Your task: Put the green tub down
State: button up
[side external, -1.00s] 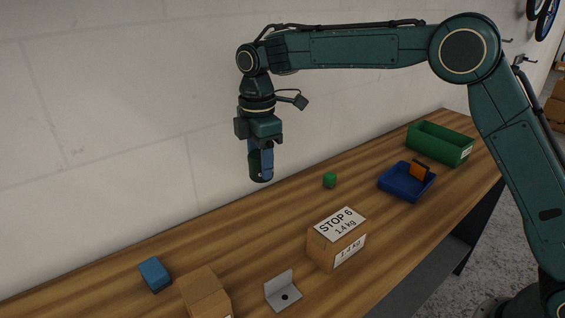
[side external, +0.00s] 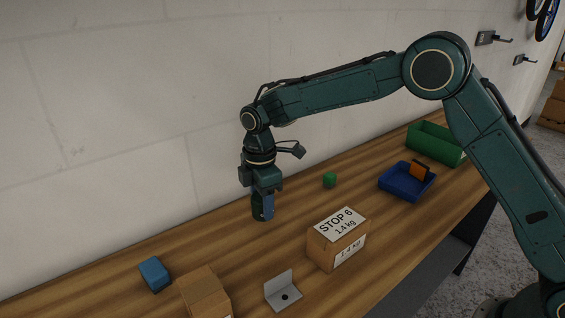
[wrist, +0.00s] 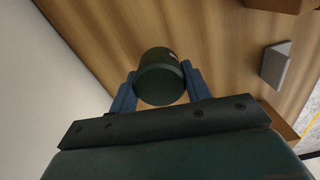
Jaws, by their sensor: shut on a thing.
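The dark green tub (wrist: 160,78) is held between the two blue fingers of my gripper (wrist: 159,85) in the wrist view. In the side view my gripper (side external: 263,208) points straight down, shut on the tub (side external: 258,211), which is mostly hidden by the fingers. The tub is upright and low over the wooden bench (side external: 215,240), near the wall side. I cannot tell whether its bottom touches the wood.
A cardboard box labelled STOP 6 (side external: 338,240) stands right of the tub. A small green block (side external: 330,180), a blue tray (side external: 405,186) with an orange thing and a green bin (side external: 436,143) lie farther right. A blue block (side external: 154,274), brown box (side external: 205,294) and grey bracket (side external: 283,292) are in front.

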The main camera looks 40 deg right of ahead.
jog(key=shift+f, duration=1.6)
jog(key=shift+f, duration=0.15)
jog(key=o, duration=1)
jog(key=shift+o, duration=0.2)
notch_tip(320, 180, up, 12)
jog(key=shift+r, duration=0.1)
jog(key=shift+r, duration=0.15)
